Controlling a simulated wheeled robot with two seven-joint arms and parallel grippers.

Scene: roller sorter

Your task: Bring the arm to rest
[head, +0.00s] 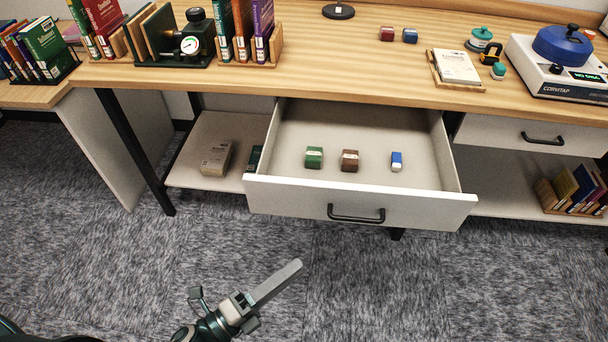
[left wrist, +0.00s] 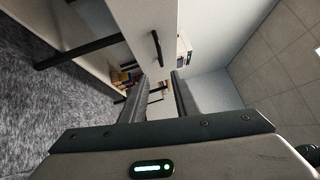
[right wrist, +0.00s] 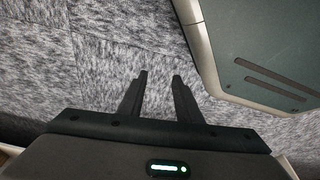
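My left gripper (head: 288,270) is in the lower middle of the head view, in front of and below the open drawer (head: 352,204). It points up and to the right, clear of the drawer. In the left wrist view its two fingers (left wrist: 160,82) stand apart with nothing between them. My right gripper is outside the head view. In the right wrist view its fingers (right wrist: 160,75) are apart and empty above the grey carpet.
The drawer holds a green block (head: 314,157), a brown block (head: 350,160) and a blue-and-white block (head: 397,161). The desk (head: 330,50) bears books, a gauge device (head: 190,44) and a blue-topped machine (head: 562,46). The carpet in front (head: 400,290) is clear.

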